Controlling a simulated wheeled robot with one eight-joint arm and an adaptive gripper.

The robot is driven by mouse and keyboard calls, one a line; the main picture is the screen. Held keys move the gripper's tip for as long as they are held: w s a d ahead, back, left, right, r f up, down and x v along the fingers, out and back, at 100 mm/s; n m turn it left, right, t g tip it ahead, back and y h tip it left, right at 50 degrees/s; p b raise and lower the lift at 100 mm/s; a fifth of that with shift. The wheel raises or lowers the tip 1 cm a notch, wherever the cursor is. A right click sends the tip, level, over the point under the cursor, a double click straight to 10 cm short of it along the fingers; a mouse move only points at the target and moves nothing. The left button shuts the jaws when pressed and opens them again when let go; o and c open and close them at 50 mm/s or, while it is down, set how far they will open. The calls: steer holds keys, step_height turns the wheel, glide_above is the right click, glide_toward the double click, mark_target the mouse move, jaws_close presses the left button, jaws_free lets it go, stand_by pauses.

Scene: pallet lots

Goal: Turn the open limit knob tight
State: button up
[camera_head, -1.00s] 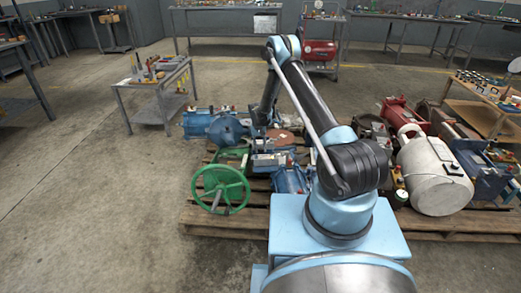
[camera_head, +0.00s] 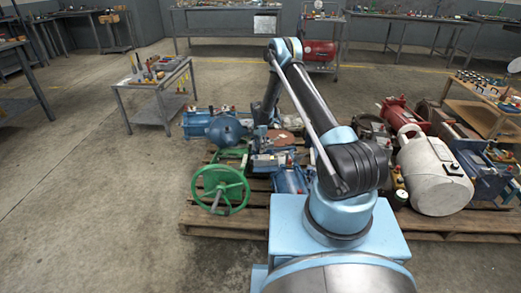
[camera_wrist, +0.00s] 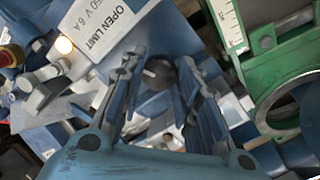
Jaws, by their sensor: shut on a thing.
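The open limit knob (camera_wrist: 157,74) is a dark round knob with a pale pointer mark, in the upper middle of the wrist view. A white label (camera_wrist: 104,28) reading "OPEN LIMIT" lies up and left of it on a blue housing. My gripper (camera_wrist: 160,84) is shut on the knob, with one finger at its left and one at its right. The fingers hide the knob's sides and part of the panel below. In the head view my arm reaches down among the pallet goods, and the knob is too small to make out.
A green handwheel (camera_head: 220,189) stands left of my arm on the wooden pallet (camera_head: 232,222). A green part with a scale (camera_wrist: 285,70) is close at the right of the wrist view. A glowing lamp (camera_wrist: 64,45) and red button (camera_wrist: 8,58) are at the left. A white tank (camera_head: 433,175) lies right.

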steer(key=m, duration=0.4)
steer(key=shift+w+m+y, duration=0.1)
steer(key=shift+m+y, duration=0.2)
steer(key=shift+m, duration=0.1)
stand_by(0.4)
steer(key=o, duration=1.1)
steer(key=r, duration=0.4)
steer(key=w+r, duration=0.1)
steer(key=r, duration=0.2)
steer(key=w+r, duration=0.1)
steer(key=r, duration=0.3)
steer(key=shift+a+r, duration=0.1)
steer(key=shift+r, duration=0.25)
